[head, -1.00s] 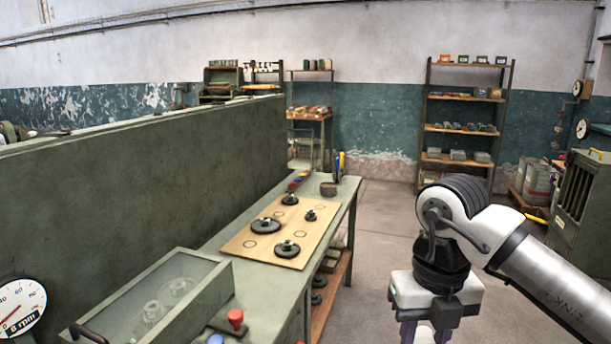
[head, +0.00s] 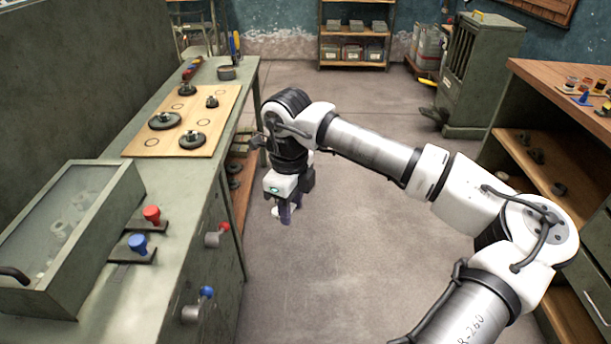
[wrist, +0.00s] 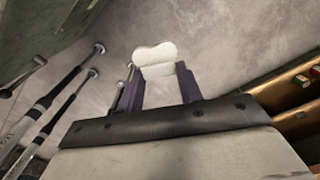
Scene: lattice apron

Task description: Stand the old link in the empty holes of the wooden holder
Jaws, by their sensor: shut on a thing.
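My gripper (head: 285,212) hangs pointing down over the floor, to the right of the left workbench. It is shut on a pale, flat piece with a waisted outline, which looks like the old link (wrist: 155,58). In the wrist view the link sits between the two dark purple fingers. In the head view only a small white bit of it shows below the fingers. I cannot make out a wooden holder with empty holes for certain in either view.
A green workbench (head: 190,200) on the left bears a wooden board (head: 140,143) with dark wheels, a glass-topped box (head: 75,220), and a red knob (head: 151,214) and blue knob (head: 138,242). A wooden-topped bench (head: 560,80) with small coloured items stands right. Floor between is clear.

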